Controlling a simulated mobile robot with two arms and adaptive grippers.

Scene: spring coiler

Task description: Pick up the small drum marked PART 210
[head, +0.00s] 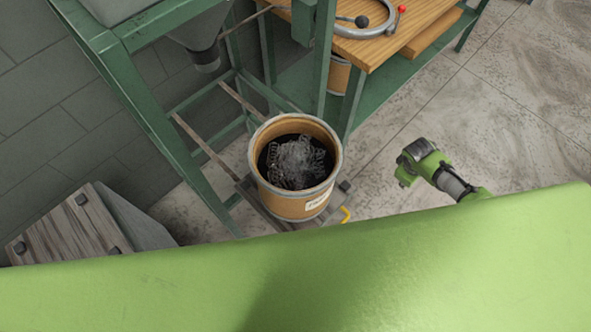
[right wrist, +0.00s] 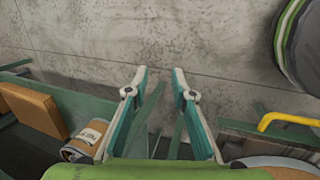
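A tan drum (head: 312,207) with a grey rim stands at the middle of the head view, open at the top and filled with coiled springs (head: 297,160). Its label is partly cut off and unreadable. Another tan drum (head: 338,76) is partly hidden under the wooden bench top. A labelled drum (right wrist: 82,147) lies at the lower left of the right wrist view; its print is too small to read. My right gripper (right wrist: 160,76) is open and empty, its fingers apart over bare floor. In the head view, the right arm's end is right of the spring-filled drum, apart from it. My left gripper is not in view.
A green steel frame (head: 128,85) with a hopper (head: 200,42) stands behind and left of the drum. The wooden bench top (head: 395,45) is at the back. A weathered wooden box (head: 68,232) is at left. Floor at right is clear.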

